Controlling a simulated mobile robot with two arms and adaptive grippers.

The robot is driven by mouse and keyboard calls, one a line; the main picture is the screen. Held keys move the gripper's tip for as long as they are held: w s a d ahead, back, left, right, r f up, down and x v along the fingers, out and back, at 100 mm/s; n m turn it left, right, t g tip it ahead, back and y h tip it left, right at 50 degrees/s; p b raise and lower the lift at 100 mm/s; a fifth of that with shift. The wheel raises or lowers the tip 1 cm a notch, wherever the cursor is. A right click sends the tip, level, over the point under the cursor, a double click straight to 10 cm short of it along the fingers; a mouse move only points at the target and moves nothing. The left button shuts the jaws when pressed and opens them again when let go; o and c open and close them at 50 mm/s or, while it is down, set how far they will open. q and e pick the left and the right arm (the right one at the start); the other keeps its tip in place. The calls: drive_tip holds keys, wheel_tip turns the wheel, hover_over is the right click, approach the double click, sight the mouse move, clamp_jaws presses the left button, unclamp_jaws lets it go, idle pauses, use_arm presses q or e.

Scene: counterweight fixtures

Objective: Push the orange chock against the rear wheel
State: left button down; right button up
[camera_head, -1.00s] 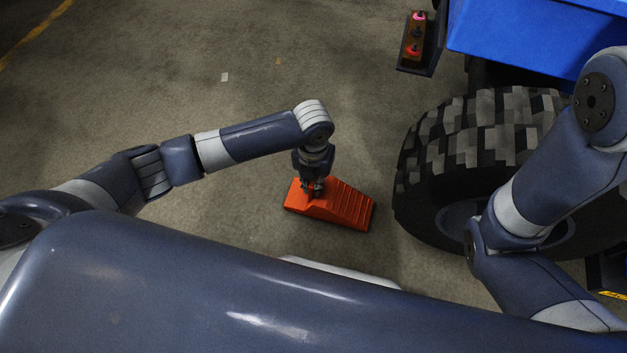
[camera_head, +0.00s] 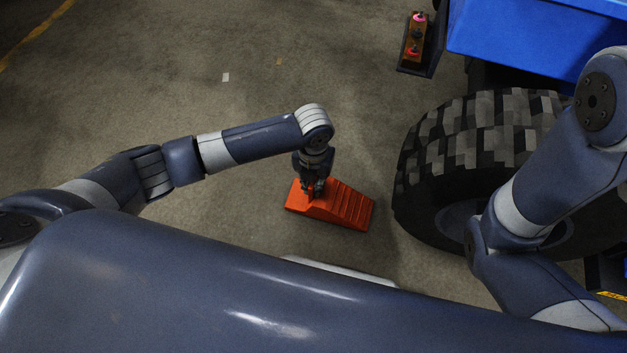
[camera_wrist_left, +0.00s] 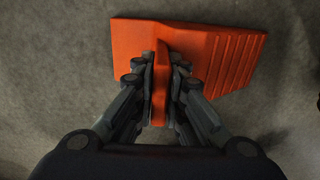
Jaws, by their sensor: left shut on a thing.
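The orange chock (camera_head: 345,207) lies on the floor left of the big black wheel (camera_head: 470,150), with its ribbed slope facing the wheel. A strip of bare floor shows between chock and tyre. My left gripper (camera_head: 317,190) is at the chock's tall end. In the left wrist view the gripper (camera_wrist_left: 162,75) is shut on a raised orange ridge of the chock (camera_wrist_left: 225,60). My right arm crosses in front of the wheel; its gripper is out of sight.
A blue vehicle body (camera_head: 530,40) stands above the wheel at the upper right. A small box with pink and red buttons (camera_head: 415,38) sits beside it. The concrete floor (camera_head: 240,100) is mostly clear, with a small white scrap (camera_head: 226,77).

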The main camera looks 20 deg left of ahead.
use_arm(q)
drive_tip(key=c, duration=1.6)
unclamp_jaws()
drive_tip(key=shift+o, duration=0.2)
drive_tip(key=shift+s, duration=0.1)
